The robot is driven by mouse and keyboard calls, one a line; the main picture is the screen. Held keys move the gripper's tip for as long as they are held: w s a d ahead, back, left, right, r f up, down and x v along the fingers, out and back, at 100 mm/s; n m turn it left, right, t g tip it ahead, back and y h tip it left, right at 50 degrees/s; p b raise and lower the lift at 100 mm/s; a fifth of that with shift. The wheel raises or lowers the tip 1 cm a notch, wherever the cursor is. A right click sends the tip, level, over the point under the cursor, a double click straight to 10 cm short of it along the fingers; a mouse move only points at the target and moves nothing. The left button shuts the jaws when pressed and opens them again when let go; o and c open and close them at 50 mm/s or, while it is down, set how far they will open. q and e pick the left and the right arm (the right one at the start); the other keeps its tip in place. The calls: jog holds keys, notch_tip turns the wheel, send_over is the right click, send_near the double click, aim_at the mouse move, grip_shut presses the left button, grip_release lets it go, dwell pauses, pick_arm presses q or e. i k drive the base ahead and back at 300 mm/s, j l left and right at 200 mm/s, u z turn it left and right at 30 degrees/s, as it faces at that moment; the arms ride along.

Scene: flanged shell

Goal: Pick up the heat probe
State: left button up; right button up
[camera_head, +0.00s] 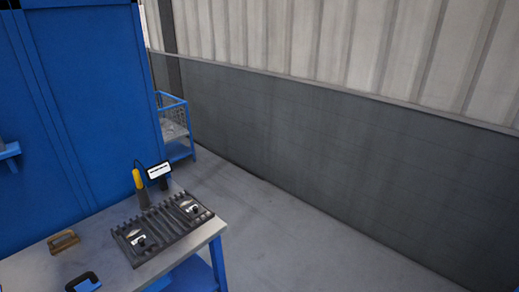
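The heat probe (140,180) has a yellow-orange handle and a thin dark cable. It stands roughly upright near the back edge of the metal-topped workbench (52,269). Its cable loops over to a small black unit with a white display (158,170), just to its right. I cannot tell what the probe rests on, as its lower end is partly hidden. Neither my left nor my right gripper shows in the head view, and nothing touches the probe.
A dark slotted tool tray (165,226) lies in front of the probe. A brown handled object (63,241) and a black handled object (84,282) lie to the left. A blue cabinet (85,100) rises behind; a blue mesh cart (174,128) stands beyond. The floor right is clear.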

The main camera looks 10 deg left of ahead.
aim_at(135, 173)
jog(key=i+l+u, duration=0.15)
jog(key=i+u, duration=0.15)
jog(key=i, duration=0.3)
jog(key=i+l+u, duration=0.35)
jog(key=i, duration=0.2)
jog(key=i+l+u, duration=0.3)
jog(key=i, duration=0.25)
jog(key=i+j+u, duration=0.35)
jog(key=i, duration=0.2)
jog(key=i+j+u, duration=0.35)
jog(key=i, duration=0.2)
jog(key=i+u, duration=0.35)
jog(key=i, duration=0.25)
jog(key=i+j+z, duration=0.15)
jog(key=i+j, duration=0.1)
jog(key=j, duration=0.1)
